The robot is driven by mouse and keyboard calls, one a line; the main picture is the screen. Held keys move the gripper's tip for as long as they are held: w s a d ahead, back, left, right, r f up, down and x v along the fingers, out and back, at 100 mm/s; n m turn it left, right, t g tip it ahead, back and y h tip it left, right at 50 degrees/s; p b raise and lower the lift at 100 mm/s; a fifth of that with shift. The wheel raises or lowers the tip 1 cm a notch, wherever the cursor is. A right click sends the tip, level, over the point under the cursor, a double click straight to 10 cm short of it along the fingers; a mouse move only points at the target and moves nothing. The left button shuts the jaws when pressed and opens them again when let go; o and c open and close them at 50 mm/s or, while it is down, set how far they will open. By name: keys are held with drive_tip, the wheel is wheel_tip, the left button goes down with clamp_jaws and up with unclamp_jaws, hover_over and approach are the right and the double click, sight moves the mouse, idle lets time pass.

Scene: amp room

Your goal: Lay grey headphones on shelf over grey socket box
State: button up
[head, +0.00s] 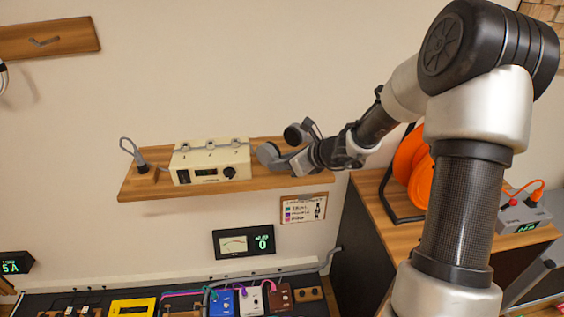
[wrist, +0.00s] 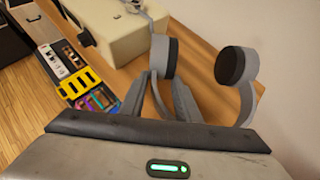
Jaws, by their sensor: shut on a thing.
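My gripper (head: 303,161) is shut on the grey headphones (head: 268,153) at the right part of a wooden wall shelf (head: 318,179). In the wrist view, the headphones (wrist: 245,100) have two round cups with dark pads, pointing away from my gripper (wrist: 160,95). The fingers pinch the grey band, which they partly hide. I cannot tell whether the headphones touch the shelf. A grey box with an orange cable (head: 522,214) stands on the cabinet at right; I cannot tell whether it is the socket box.
A cream device (head: 210,163) stands on the shelf close left of the headphones. A small dark item with a grey loop (head: 141,165) is at the shelf's left end. Another shelf (head: 45,40) hangs upper left. An orange reel (head: 410,160) stands on the wooden-topped cabinet (head: 375,210).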

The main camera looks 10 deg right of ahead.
drive_tip(key=o, duration=1.3)
drive_tip(key=p+v, duration=0.2)
drive_tip(key=v, duration=1.5)
drive_tip(key=shift+s+d+r, duration=0.1)
drive_tip(key=shift+s+r, duration=0.05)
